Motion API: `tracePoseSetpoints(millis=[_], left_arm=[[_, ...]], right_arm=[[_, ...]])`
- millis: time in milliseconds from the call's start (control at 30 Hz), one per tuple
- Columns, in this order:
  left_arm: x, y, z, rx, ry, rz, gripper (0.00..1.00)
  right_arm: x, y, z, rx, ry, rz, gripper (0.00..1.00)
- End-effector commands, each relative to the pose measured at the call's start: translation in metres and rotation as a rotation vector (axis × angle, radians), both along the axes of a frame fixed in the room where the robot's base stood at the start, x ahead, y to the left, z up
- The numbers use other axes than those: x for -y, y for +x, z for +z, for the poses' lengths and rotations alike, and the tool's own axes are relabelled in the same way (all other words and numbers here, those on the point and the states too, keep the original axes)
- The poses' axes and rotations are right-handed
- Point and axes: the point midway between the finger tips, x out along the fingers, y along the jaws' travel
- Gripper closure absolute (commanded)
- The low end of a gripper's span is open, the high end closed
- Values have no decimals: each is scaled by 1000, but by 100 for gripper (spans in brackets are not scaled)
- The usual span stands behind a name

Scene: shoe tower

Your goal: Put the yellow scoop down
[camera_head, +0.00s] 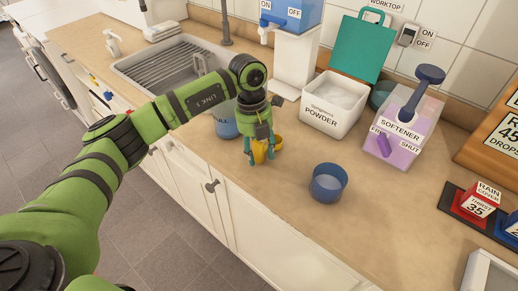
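The yellow scoop (259,153) is small and sits low at my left gripper (261,158), near the front edge of the counter. The gripper points down, with a teal finger on each side of part of the scoop. Yellow also shows to the right of the right-hand finger. The fingers hide part of the scoop, and I cannot tell whether they press on it or whether it rests on the counter. My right gripper is not in view.
A blue cup (327,185) stands right of the gripper. A white powder bin (329,116) with a teal lid (363,47) and a softener container (398,140) stand behind. A blue container (225,124) is partly hidden by my arm. Counter (285,205) in front is clear.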

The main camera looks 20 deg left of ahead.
Motion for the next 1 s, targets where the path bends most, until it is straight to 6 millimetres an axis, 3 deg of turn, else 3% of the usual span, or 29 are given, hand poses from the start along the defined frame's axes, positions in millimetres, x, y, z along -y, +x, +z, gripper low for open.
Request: tracePoseSetpoints(millis=[267, 700, 1000], left_arm=[[-1, 2, 13, 4, -1, 2, 54], [-14, 7, 100, 4, 0, 1, 54], [-17, 8, 122, -1, 0, 0, 54]], right_arm=[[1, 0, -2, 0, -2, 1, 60], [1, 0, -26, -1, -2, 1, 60], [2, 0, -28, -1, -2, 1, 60]])
